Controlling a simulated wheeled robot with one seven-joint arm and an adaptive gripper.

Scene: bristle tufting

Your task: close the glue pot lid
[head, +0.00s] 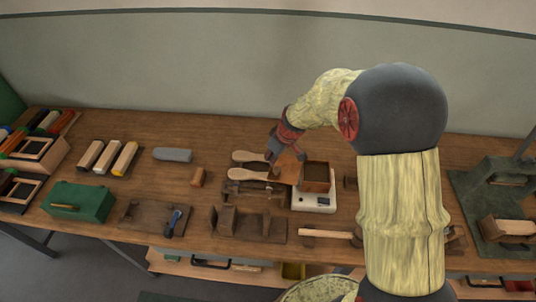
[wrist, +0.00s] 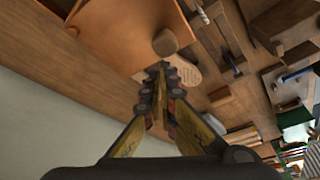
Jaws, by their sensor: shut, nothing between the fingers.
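The glue pot (head: 316,185) is a square brown box standing on a white heater base (head: 313,203), with its dark inside showing. Its copper-brown lid (head: 289,170) stands open, tilted to the pot's left. My gripper (head: 272,157) is shut and empty, just left of the lid. In the wrist view the lid (wrist: 115,30) fills the top left, with a round knob (wrist: 165,42) near its edge. The shut fingertips (wrist: 160,72) point close below the knob. I cannot tell whether they touch the lid. The pot's opening is not visible in the wrist view.
Two wooden brush handles (head: 248,174) lie left of the lid, close under my gripper. A grey cylinder (head: 172,155), wooden blocks (head: 125,158) and a green box (head: 78,203) lie further left. A grey press (head: 497,195) stands at right. The back of the bench is mostly clear.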

